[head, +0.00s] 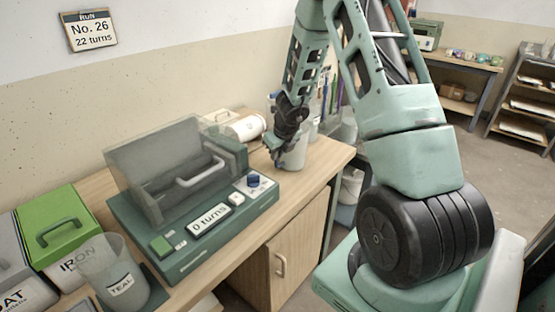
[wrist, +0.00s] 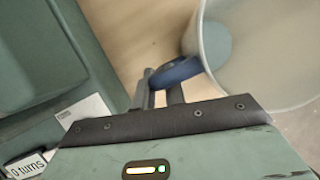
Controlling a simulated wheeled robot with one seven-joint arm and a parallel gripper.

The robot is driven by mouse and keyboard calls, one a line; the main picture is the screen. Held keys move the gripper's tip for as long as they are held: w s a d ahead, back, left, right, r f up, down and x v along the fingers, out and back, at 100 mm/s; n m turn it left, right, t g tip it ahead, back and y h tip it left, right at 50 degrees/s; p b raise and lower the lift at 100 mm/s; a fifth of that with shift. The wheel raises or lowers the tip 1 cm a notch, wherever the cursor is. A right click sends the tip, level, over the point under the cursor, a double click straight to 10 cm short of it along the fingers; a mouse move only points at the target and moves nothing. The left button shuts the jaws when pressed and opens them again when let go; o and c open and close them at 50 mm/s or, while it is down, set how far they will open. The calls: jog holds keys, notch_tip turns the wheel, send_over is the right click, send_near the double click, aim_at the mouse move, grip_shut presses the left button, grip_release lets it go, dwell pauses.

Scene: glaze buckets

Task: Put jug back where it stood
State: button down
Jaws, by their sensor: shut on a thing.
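My gripper (head: 280,143) is at the far right end of the workbench, shut on the handle of a whitish jug (head: 294,155). In the wrist view, the fingers (wrist: 165,88) close on the jug's blue handle (wrist: 178,71). The pale jug body (wrist: 270,70) fills the right side there, its open top facing partly toward the camera, with a bluish patch inside. In the head view my gripper hides part of the jug. I cannot tell whether its base touches the bench.
A green machine (head: 190,225) reading "0 turns", with a clear cover, stands on the workbench (head: 325,155). A white cylinder (head: 247,127) lies behind the machine. The bench's right edge is close to the jug.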

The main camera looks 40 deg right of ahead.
jog(key=shift+f, duration=0.15)
jog(key=c, duration=1.5)
grip_release()
jog(key=shift+o, duration=0.2)
jog(key=shift+r, duration=0.2)
